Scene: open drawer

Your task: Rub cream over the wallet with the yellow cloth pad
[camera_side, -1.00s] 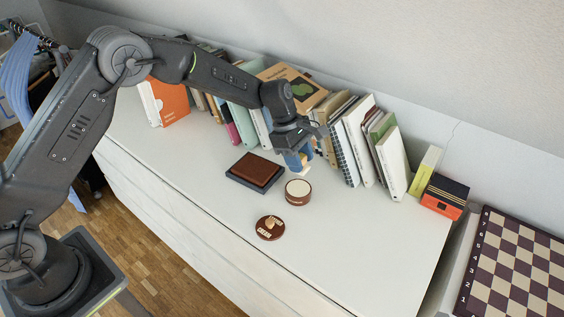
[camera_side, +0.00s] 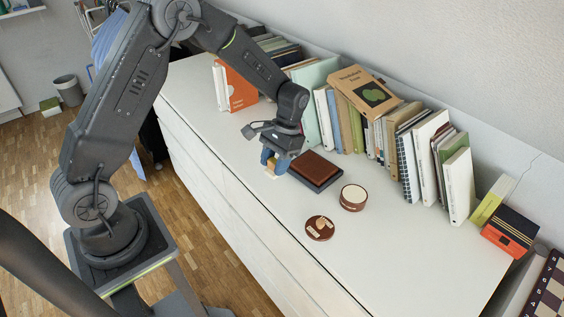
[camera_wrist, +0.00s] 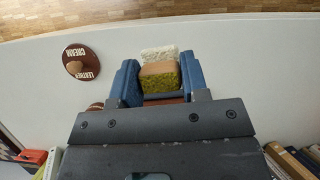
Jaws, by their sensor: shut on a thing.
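My gripper (camera_side: 273,163) has blue fingers and is just left of the brown wallet (camera_side: 316,166), low over the dresser top. In the wrist view my gripper (camera_wrist: 161,82) is shut on the yellow cloth pad (camera_wrist: 160,83), which has a tan band and a white fluffy-looking part at its far end. The wallet lies on a dark mat (camera_side: 321,187); only a reddish-brown strip shows between the fingers in the wrist view. Whether the pad touches anything is unclear. The round cream tin (camera_side: 353,196) stands open right of the wallet, pale inside. Its brown lid (camera_side: 320,228) lies in front.
A row of books (camera_side: 405,155) stands along the wall behind the wallet. An orange-and-black box (camera_side: 510,231) is at the right end, near a chessboard (camera_side: 547,298). The white dresser top (camera_side: 410,255) is clear at the front right.

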